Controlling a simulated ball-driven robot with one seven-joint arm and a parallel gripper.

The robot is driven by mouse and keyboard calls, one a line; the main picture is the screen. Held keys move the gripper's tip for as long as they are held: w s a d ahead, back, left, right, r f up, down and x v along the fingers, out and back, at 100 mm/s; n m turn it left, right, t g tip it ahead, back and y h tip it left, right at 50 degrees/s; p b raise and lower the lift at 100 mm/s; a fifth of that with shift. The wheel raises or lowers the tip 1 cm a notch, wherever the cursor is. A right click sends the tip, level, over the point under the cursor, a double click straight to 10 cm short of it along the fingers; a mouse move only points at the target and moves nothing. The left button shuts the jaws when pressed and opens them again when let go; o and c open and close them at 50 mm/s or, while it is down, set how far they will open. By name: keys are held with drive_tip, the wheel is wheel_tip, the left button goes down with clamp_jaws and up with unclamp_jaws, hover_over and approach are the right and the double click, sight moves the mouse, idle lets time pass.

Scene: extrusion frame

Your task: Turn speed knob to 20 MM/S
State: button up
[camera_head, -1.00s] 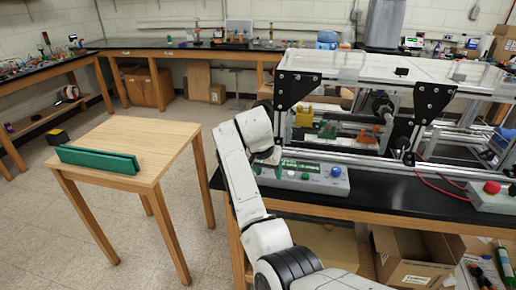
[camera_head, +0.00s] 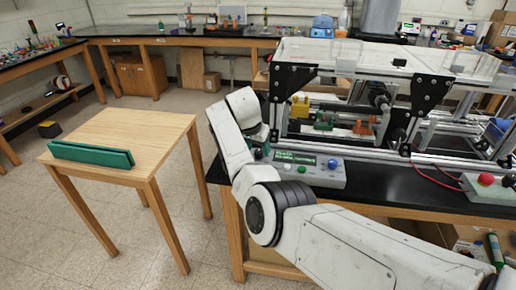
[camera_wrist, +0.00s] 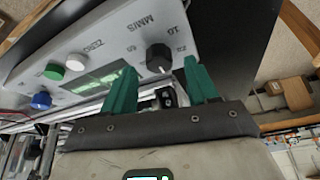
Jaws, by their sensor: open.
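The speed knob (camera_wrist: 158,57) is a black round knob on the sloping face of a grey control box (camera_head: 322,178). In the wrist view it lies between the two green fingertips of my gripper (camera_wrist: 160,66), with a gap visible on each side. My gripper is open and empty. I cannot tell whether the tips reach down around the knob or stop short of it. "MM/S" and several numbers are printed near the knob; its pointer direction is unclear. In the head view my arm hides the knob and most of the gripper.
The extrusion frame (camera_head: 345,75) stands close behind. A wooden table (camera_head: 125,130) with a green bar (camera_head: 92,155) stands at left.

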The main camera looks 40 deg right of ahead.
drive_tip(key=shift+x, duration=0.85)
drive_tip(key=shift+c, duration=0.4)
drive_tip(key=c, duration=1)
drive_tip(key=shift+s, duration=0.1)
